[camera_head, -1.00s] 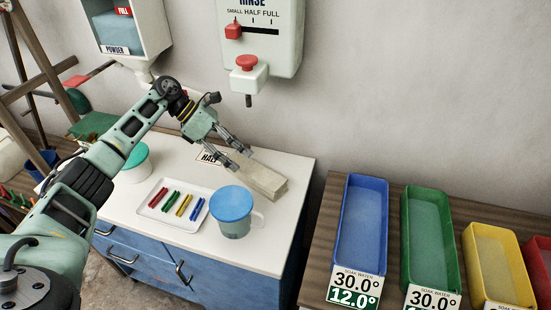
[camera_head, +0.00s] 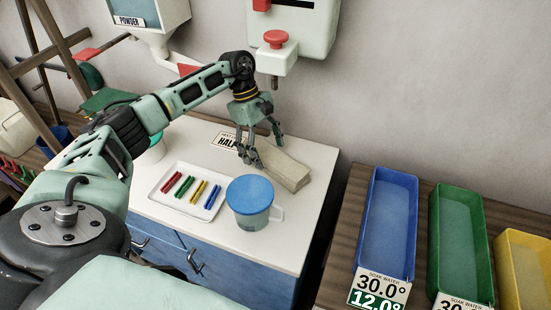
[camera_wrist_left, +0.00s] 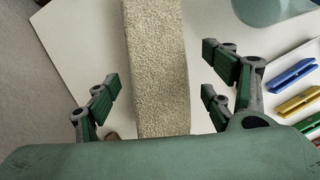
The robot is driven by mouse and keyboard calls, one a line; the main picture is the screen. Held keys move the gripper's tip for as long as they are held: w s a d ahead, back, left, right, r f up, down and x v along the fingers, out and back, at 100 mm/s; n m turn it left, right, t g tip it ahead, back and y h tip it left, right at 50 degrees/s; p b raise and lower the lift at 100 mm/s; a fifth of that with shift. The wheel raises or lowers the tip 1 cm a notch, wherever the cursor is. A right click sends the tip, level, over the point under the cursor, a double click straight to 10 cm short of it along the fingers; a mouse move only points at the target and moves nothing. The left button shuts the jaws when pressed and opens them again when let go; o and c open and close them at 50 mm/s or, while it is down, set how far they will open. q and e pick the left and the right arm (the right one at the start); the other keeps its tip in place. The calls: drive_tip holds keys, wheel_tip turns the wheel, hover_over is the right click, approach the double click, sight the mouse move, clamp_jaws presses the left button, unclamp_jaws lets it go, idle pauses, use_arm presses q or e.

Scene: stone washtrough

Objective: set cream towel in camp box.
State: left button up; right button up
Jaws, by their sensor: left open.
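The cream towel (camera_head: 285,168) is a long folded slab with a rough, nubby surface, lying on the white cabinet top. It also shows in the left wrist view (camera_wrist_left: 158,65), running down between the fingers. My left gripper (camera_head: 264,148) points down at the towel's far left end. Its fingers are open, one on each side of the towel (camera_wrist_left: 160,88), with gaps to both sides in the wrist view. Whether the fingertips reach below the towel's top is unclear. My right gripper is out of view. I cannot make out a camp box in these frames.
A blue-lidded measuring jug (camera_head: 250,201) stands close in front of the towel. A white tray (camera_head: 172,203) with coloured pegs lies to its left. A dispenser with a red knob (camera_head: 276,39) hangs above. Blue (camera_head: 387,225) and green (camera_head: 461,240) troughs stand on the right.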

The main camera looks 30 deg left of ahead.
sight(281, 161)
use_arm(q)
drive_tip(key=shift+d, duration=0.55)
drive_tip(key=shift+d+p, duration=0.3)
drive_tip(key=shift+d, duration=0.05)
drive_tip(key=d+p, duration=0.1)
drive_tip(key=d, duration=0.2)
drive_tip(key=s+d+p, duration=0.1)
drive_tip(key=shift+d+f+p, duration=0.15)
drive_tip(key=shift+f+p, duration=0.1)
drive_tip(key=shift+p, duration=0.05)
drive_tip(key=shift+f, duration=0.3)
drive_tip(key=shift+w+f, duration=0.1)
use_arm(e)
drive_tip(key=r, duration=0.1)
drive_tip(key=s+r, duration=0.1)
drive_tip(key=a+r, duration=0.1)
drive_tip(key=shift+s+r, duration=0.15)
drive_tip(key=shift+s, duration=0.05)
use_arm(q)
drive_tip(key=shift+c, duration=0.8)
drive_tip(key=c, duration=1.3)
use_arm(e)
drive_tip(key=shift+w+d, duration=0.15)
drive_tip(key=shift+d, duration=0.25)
